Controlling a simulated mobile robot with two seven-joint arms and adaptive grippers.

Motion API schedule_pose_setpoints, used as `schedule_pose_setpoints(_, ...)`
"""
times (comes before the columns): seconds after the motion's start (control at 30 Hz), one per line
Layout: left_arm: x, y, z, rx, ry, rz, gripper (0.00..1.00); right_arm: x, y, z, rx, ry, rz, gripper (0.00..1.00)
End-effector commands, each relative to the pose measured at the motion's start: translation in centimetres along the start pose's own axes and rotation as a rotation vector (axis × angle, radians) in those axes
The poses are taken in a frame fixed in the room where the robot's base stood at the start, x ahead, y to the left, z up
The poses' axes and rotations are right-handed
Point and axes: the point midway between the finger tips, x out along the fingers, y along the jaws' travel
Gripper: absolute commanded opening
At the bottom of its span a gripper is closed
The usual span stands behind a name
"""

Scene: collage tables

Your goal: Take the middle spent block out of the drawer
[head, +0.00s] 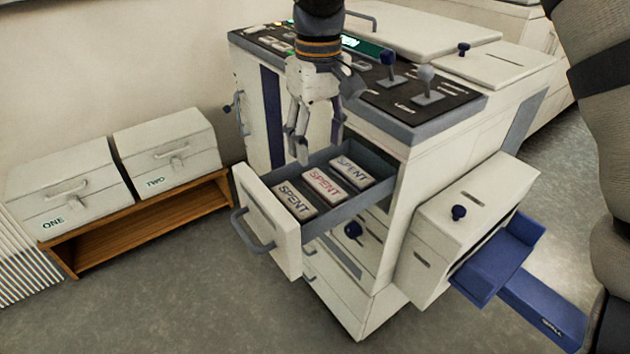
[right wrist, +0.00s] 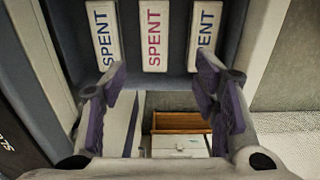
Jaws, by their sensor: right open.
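The drawer (head: 347,216) stands open from the white machine, with three white SPENT blocks lying side by side in it. The middle spent block (head: 323,186) has red lettering; it also shows in the right wrist view (right wrist: 153,36). The near block (head: 295,200) and the far block (head: 352,171) have dark blue lettering. My right gripper (head: 318,150) points down above the drawer, open and empty, apart from the blocks. In the right wrist view its purple-padded fingers (right wrist: 161,75) are spread, with the middle block beyond the gap between them. My left gripper is out of view.
The machine's control panel (head: 385,85) with levers lies behind my right gripper. The drawer front's handle (head: 252,232) juts out. White boxes marked ONE (head: 68,190) and TWO (head: 165,155) sit on a wooden stand at left. A blue tray (head: 497,262) sticks out at right.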

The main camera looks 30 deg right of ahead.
Motion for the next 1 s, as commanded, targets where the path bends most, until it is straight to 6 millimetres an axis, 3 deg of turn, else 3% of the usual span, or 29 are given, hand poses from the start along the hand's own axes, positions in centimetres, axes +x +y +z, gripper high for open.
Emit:
schedule_pose_setpoints(0.1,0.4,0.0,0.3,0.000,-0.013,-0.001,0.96,2.8,0.0,0.1,0.001,-0.007,-0.001,0.55)
schedule_pose_setpoints(0.27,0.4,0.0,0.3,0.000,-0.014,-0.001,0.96,4.7,0.2,0.2,0.002,-0.004,-0.001,0.55)
schedule_pose_setpoints(0.5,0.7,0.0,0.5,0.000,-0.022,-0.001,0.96,8.8,0.8,0.6,0.001,-0.003,-0.001,0.55)
schedule_pose_setpoints(0.73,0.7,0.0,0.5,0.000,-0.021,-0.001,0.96,9.1,0.8,0.5,0.001,0.001,-0.001,0.55)
schedule_pose_setpoints(0.77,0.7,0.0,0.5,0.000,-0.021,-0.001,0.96,9.1,0.8,0.5,0.001,0.001,-0.001,0.53)
schedule_pose_setpoints(0.93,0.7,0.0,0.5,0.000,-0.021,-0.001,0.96,9.0,0.8,0.5,0.001,0.001,-0.001,0.14)
schedule_pose_setpoints(1.0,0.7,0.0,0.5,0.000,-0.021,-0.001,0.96,9.0,0.8,0.5,0.000,0.001,-0.001,0.12)
